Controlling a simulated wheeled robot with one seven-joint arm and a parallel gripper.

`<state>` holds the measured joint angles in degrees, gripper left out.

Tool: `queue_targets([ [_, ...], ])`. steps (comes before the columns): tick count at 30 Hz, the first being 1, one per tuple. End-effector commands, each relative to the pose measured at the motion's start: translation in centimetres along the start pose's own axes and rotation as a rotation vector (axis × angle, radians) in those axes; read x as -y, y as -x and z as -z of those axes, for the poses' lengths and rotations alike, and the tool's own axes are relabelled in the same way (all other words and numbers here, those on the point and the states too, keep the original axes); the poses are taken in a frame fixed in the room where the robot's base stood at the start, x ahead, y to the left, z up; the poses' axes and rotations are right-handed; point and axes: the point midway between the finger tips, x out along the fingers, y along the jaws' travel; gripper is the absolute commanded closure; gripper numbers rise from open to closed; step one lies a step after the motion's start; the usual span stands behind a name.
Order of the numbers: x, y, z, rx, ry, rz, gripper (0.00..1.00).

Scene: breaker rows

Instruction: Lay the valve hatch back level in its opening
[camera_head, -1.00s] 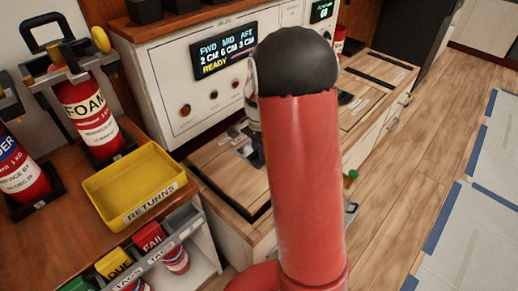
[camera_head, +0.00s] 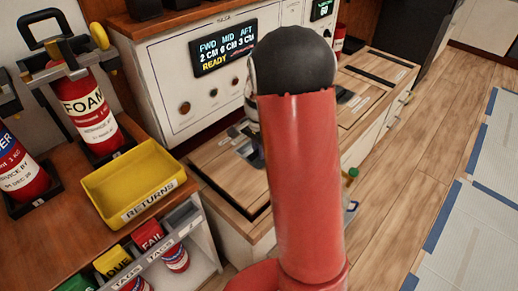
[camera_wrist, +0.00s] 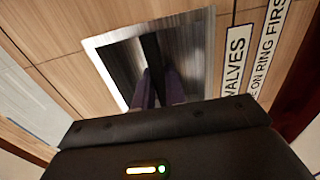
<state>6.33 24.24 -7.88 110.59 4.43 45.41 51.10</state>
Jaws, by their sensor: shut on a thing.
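The valve hatch (camera_head: 222,178) is a wooden panel left of my red arm in the head view, with a dark line along its front edge. I cannot tell whether it is level. In the wrist view the hatch (camera_wrist: 60,38) shows wood around a square metal recess (camera_wrist: 190,52) with a dark bar across it, the pull ring. My gripper (camera_wrist: 162,86) reaches into this recess and is shut on the ring; its fingertips are partly hidden. In the head view my arm hides the hatch's right part and most of the gripper.
A console (camera_head: 170,85) with a lit display stands behind the hatch. A yellow returns tray (camera_head: 135,185), tag bins (camera_head: 150,245) and a foam extinguisher (camera_head: 92,115) are at the left. Another wooden panel (camera_head: 365,85) lies right of my arm.

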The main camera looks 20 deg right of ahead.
Motion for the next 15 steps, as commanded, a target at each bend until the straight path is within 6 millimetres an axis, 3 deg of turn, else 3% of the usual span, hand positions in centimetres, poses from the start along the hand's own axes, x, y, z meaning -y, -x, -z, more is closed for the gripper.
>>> queue_targets([
  [15,0.1,-1.5,0.1,-0.002,0.000,0.003,1.00],
])
